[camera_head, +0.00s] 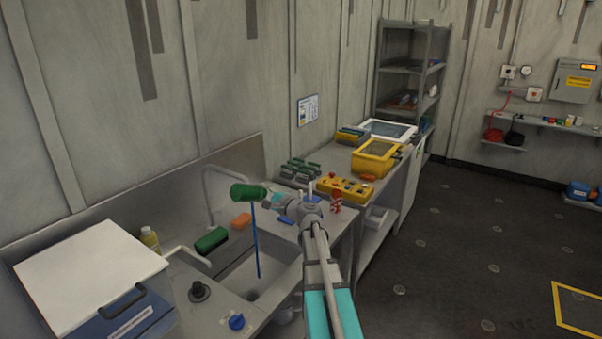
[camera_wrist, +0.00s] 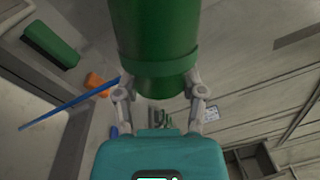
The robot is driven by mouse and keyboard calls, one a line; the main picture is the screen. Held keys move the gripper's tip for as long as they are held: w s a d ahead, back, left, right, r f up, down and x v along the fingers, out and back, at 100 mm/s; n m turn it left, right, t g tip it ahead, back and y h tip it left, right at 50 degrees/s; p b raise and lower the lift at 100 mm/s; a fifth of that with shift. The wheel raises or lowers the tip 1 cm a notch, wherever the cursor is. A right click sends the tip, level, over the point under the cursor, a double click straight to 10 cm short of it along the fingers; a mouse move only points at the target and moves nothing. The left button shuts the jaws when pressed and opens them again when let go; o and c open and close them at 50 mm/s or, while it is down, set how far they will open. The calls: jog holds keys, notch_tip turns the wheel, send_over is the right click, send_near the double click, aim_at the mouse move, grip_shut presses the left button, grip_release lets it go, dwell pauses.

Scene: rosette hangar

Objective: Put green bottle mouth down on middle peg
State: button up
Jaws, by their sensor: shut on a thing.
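My gripper (camera_wrist: 158,92) is shut on the green bottle (camera_wrist: 155,35). In the head view the bottle (camera_head: 248,192) is held roughly on its side above the sink, left of my gripper (camera_head: 270,197). In the wrist view the fingers grip near a narrower end below a raised band; which end is the mouth I cannot tell. A thin blue line (camera_head: 256,240) runs from beneath the bottle down into the sink; rod or stream is unclear. Slim pale uprights (camera_head: 311,187) show behind my wrist, partly hidden; I cannot tell which is the middle peg.
The sink (camera_head: 272,273) has a curved tap (camera_head: 207,190). A green block (camera_head: 211,239), orange block (camera_head: 241,221) and yellowish bottle (camera_head: 150,239) stand around it. A white-lidded box (camera_head: 90,265) is front left. A yellow case (camera_head: 376,156) and yellow panel (camera_head: 345,188) sit on the far bench.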

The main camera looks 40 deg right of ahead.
notch_tip(320, 180, up, 7)
jog(key=p, duration=0.5)
jog(key=shift+f, duration=0.2)
jog(key=shift+d, duration=0.1)
